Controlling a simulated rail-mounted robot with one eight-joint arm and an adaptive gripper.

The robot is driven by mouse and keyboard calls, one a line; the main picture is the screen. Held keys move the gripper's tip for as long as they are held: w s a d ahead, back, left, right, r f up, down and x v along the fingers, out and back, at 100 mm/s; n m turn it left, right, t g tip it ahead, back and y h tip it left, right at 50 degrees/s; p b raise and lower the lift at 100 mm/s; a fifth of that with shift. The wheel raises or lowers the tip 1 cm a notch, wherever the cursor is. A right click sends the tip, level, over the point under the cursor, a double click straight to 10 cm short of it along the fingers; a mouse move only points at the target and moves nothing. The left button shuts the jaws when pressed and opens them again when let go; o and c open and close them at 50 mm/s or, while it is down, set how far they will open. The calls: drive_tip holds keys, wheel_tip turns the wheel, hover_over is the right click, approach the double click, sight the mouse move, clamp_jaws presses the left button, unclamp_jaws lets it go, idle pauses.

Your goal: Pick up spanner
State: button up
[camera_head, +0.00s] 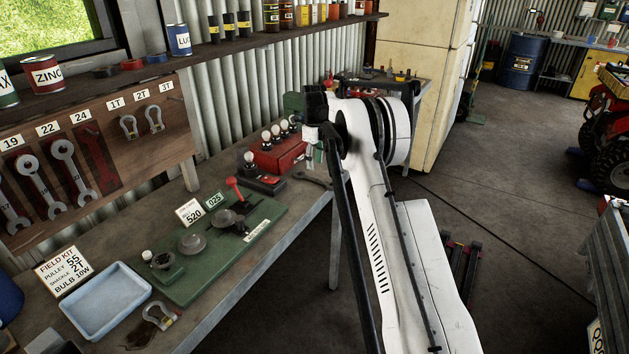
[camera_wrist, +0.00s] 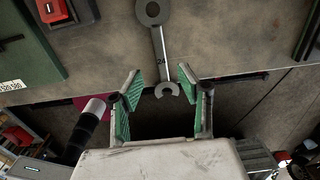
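A grey steel spanner marked 24 (camera_wrist: 158,45) lies on the bench, seen in the wrist view with its ring end away from me and its open jaw at the bench's front edge. In the head view it shows as a dark spanner (camera_head: 312,179) just left of my arm, partly hidden by it. My gripper (camera_wrist: 161,82) is open and empty. Its green-padded fingers stand on either side of the spanner's jaw end in the wrist view. In the head view my gripper (camera_head: 316,153) is mostly hidden behind my wrist.
A green board with pulley parts (camera_head: 263,213), a red bulb box (camera_head: 277,155) and a blue tray (camera_head: 105,301) stand on the bench. More spanners (camera_head: 73,172) hang on the wooden board beside a red empty outline (camera_head: 97,160). Bare bench surrounds the loose spanner.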

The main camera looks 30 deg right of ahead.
sight(315, 179)
drive_tip(key=shift+d+f+p, duration=0.1)
drive_tip(key=shift+f+p, duration=0.55)
drive_tip(key=shift+f, duration=2.85)
clamp_jaws()
